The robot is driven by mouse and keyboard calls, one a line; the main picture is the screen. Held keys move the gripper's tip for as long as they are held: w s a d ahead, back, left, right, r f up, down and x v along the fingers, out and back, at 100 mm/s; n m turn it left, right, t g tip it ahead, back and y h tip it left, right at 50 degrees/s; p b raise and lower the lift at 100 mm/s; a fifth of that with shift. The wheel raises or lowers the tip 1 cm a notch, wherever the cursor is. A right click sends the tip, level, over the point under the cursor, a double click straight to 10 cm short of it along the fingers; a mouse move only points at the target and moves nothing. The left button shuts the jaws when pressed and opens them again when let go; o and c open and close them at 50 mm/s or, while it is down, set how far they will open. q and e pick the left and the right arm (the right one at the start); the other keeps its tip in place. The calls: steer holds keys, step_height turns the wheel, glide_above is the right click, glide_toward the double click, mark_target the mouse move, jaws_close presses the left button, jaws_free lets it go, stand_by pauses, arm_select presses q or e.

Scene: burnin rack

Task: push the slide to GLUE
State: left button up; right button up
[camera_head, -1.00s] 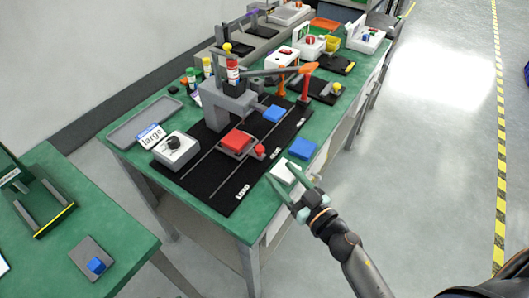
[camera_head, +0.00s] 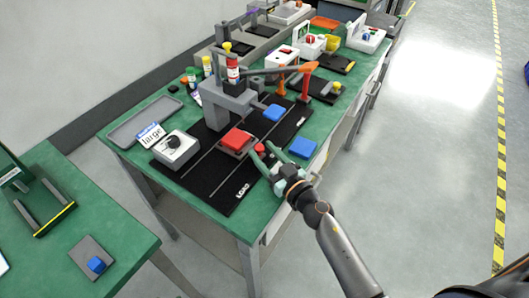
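The slide (camera_head: 231,151) is a grey carriage carrying a red block (camera_head: 236,138), with a small red knob (camera_head: 260,148) at its right side. It sits on rails on a black base plate (camera_head: 206,190), partway between the LOAD label (camera_head: 243,190) at the near end and the glue press (camera_head: 229,102). The GLUE wording cannot be read. My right gripper (camera_head: 263,149) is open, its two green fingers reaching to either side of the knob. I cannot tell whether they touch it. My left gripper is not in view.
A blue block (camera_head: 303,148) lies on the green bench right of the base plate. Another blue block (camera_head: 274,113) sits farther along the plate. A grey box with a black dial (camera_head: 175,148) and an empty tray (camera_head: 144,119) stand at left. An orange-jointed lever (camera_head: 289,72) spans above.

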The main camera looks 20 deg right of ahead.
jaws_close()
stand_by(1.2)
